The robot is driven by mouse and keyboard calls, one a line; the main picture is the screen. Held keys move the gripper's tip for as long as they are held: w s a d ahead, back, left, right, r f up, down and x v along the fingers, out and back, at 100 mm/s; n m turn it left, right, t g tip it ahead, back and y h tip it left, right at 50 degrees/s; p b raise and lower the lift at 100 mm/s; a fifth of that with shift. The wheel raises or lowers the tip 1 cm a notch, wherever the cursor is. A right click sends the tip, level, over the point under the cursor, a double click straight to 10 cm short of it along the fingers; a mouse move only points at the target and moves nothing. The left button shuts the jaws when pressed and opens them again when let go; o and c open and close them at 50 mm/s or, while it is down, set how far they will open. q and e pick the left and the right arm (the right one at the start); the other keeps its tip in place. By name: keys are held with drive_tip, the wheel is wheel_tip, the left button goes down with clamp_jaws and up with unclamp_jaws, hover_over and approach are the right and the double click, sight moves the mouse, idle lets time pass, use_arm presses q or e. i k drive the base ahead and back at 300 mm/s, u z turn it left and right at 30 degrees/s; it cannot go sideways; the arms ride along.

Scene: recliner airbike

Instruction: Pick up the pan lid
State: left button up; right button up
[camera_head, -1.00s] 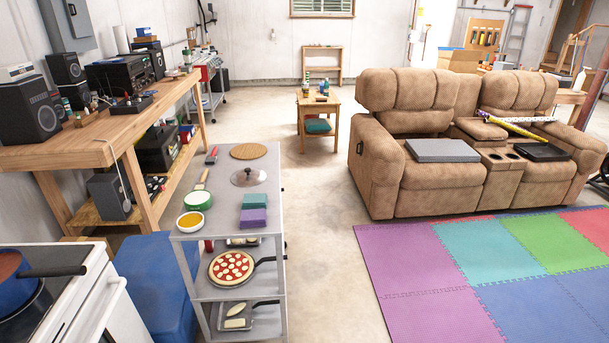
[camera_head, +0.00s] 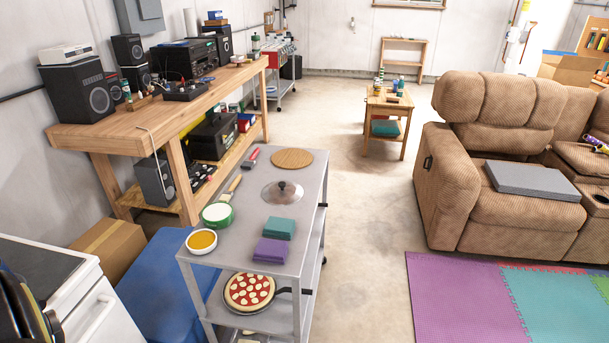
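The pan lid (camera_head: 282,192) is a round, clear or silvery disc with a dark knob. It lies flat, knob up, on the top shelf of the grey metal cart (camera_head: 245,228). A round tan wooden board (camera_head: 292,158) lies behind it, and teal cloth-like blocks (camera_head: 280,228) lie in front. Nothing covers the lid. Neither of my grippers can be made out. A dark form cut off at the lower left edge is too partial to identify.
A pizza pan (camera_head: 249,292) sits below. A blue box (camera_head: 165,290) stands left. Floor right of the cart is clear.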

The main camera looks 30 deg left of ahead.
sight(278, 192)
drive_tip(key=i, duration=2.95)
drive_tip(key=u, duration=3.7)
drive_tip(key=i, duration=0.5)
drive_tip(key=u, duration=0.05)
